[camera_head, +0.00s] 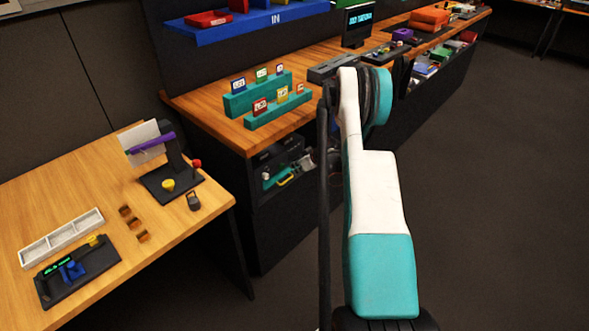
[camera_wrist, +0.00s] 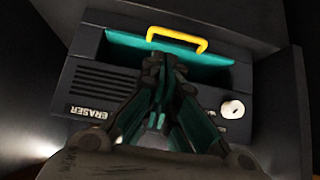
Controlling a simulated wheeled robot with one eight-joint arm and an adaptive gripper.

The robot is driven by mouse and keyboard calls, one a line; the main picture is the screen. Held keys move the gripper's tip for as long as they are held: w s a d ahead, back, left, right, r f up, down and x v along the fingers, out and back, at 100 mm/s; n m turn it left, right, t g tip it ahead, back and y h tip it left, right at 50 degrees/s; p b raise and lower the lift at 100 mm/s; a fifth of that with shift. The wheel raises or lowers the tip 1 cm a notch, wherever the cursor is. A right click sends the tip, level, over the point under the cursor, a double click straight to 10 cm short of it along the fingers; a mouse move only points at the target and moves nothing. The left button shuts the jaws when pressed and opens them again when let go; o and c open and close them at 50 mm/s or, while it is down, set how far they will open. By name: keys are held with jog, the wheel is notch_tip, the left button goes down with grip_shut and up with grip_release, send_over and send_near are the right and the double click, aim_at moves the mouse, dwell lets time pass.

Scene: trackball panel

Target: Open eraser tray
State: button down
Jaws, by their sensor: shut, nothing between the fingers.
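The eraser (camera_wrist: 98,84) is a dark box with slots, a white knob (camera_wrist: 232,109) and an ERASER label that reads upside down in the wrist view. Its teal tray (camera_wrist: 125,42) shows as a strip with a yellow handle (camera_wrist: 177,32). How far out the tray stands I cannot tell. My gripper (camera_wrist: 160,66) is shut and empty, its fingertips just below the handle in the picture and not around it; whether they touch the tray is unclear. In the head view the eraser (camera_head: 288,159) sits under the wooden counter, with the yellow handle (camera_head: 284,181) visible; my arm hides my fingertips.
The dark housing (camera_wrist: 282,105) encloses the eraser closely at the sides. The wooden counter (camera_head: 215,113) above holds teal racks (camera_head: 258,94) of labelled cartridges. A separate table (camera_head: 100,185) stands at left with a white tray (camera_head: 62,240) and small devices. Open floor lies at right.

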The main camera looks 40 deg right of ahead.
aim_at(284, 173)
jog(key=b+x, duration=0.2)
jog(key=x, duration=0.5)
jog(key=shift+w+f, duration=0.1)
jog(key=shift+f, duration=0.05)
